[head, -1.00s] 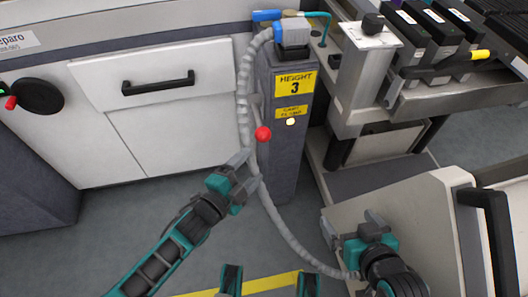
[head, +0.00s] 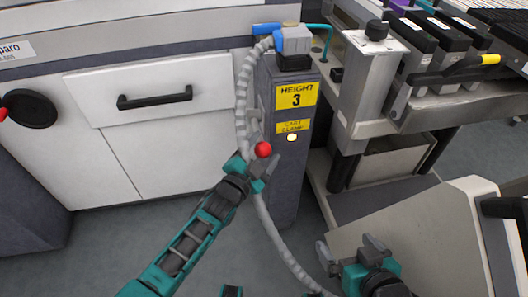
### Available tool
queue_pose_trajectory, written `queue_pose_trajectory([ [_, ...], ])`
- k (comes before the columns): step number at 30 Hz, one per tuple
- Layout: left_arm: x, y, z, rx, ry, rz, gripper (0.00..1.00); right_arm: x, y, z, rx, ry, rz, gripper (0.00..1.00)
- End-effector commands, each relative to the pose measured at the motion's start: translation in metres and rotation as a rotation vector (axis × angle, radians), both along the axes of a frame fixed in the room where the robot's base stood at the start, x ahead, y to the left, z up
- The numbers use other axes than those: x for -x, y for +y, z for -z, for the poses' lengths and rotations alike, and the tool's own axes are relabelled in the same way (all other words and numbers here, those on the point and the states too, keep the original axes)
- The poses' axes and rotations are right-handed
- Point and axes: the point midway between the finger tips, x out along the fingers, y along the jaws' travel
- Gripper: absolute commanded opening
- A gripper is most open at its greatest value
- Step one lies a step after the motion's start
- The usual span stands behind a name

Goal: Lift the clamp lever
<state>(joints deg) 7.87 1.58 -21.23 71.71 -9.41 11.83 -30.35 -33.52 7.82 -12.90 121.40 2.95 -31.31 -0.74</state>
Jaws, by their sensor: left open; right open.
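The clamp lever shows as a red ball knob (head: 264,149) at the front left of a grey post (head: 285,195). The post carries a yellow "HEIGHT 3" sign (head: 296,96) and a smaller yellow cart clamp label (head: 293,127). My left gripper (head: 268,168) is open just below the red knob, with its fingers pointing up and right. I cannot tell whether it touches the knob. The lever's arm behind the knob is mostly hidden. My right gripper (head: 348,246) is open and empty at the lower right, in front of a pale panel.
A grey ribbed hose (head: 243,95) runs down the post's left side, passing behind my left gripper. A white cabinet with a black handle (head: 155,97) stands left. A trolley with black feeders (head: 452,60) stands right. A pale box (head: 445,225) is at lower right.

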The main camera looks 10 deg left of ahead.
Motion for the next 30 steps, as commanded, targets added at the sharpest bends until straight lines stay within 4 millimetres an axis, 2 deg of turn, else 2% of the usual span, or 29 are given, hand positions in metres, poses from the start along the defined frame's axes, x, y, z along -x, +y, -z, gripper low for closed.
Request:
queue_pose_trajectory([
  [4, -0.0068, -0.0034, 0.0001, 0.0, 0.0, 0.0, 0.72, -0.0022, 0.0014, -0.0026, -0.004, -0.011, -0.002, 1.0],
  [12, -0.0074, -0.0036, -0.0004, 0.0, 0.001, 0.001, 0.71, -0.0031, 0.0018, -0.0041, -0.004, -0.014, -0.004, 1.0],
  [30, -0.0071, -0.0032, -0.0002, -0.001, 0.0, 0.001, 0.13, -0.0025, 0.0008, -0.0015, 0.001, -0.01, -0.007, 1.0],
])
